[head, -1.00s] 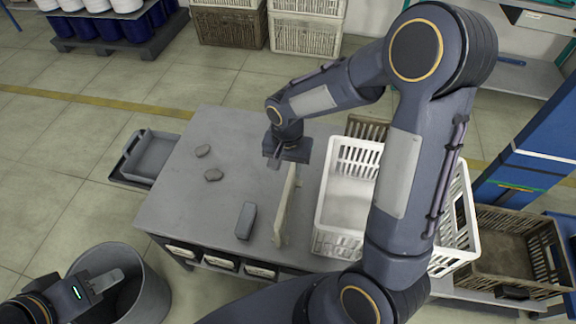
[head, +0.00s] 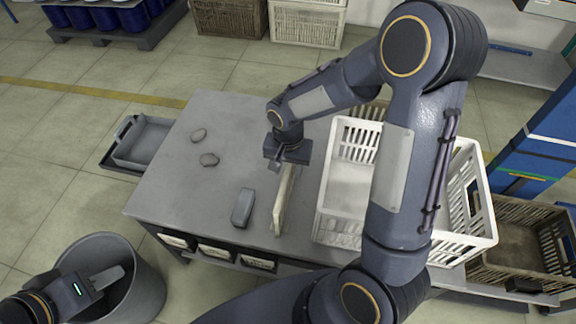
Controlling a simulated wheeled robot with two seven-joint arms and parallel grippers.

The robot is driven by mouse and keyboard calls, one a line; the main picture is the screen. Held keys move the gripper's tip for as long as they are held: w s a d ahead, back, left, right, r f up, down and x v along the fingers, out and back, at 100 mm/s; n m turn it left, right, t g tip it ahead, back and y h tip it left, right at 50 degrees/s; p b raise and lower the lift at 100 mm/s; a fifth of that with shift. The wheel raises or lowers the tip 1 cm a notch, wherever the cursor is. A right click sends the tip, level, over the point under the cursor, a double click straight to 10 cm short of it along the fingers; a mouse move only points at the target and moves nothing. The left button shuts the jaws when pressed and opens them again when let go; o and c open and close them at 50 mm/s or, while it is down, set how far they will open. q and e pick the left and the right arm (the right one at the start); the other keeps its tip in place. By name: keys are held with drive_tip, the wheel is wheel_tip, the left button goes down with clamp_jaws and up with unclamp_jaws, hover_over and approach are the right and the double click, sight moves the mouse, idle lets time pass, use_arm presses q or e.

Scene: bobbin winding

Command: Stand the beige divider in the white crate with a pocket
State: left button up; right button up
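The beige divider (head: 284,203) is a thin upright panel on the grey table, left of the white crate. My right gripper (head: 286,163) is at its upper far end and points down. One finger shows left of the panel; the other is hidden, so I cannot tell whether it is shut on the panel. The white slatted crate (head: 340,226) stands on the right side of the table, partly hidden by my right arm. I cannot make out its pocket. My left gripper (head: 103,283) is over a grey bin at lower left; its finger opening is unclear.
A grey block (head: 242,208) lies just left of the divider. A brown crate (head: 515,245) is at the right, and the round bin (head: 140,291) is at lower left. The table's left part is mostly clear.

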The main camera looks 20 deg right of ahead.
clamp_jaws()
wheel_tip(320, 180, up, 8)
drive_tip(key=p, duration=0.6)
drive_tip(key=shift+r, duration=0.15)
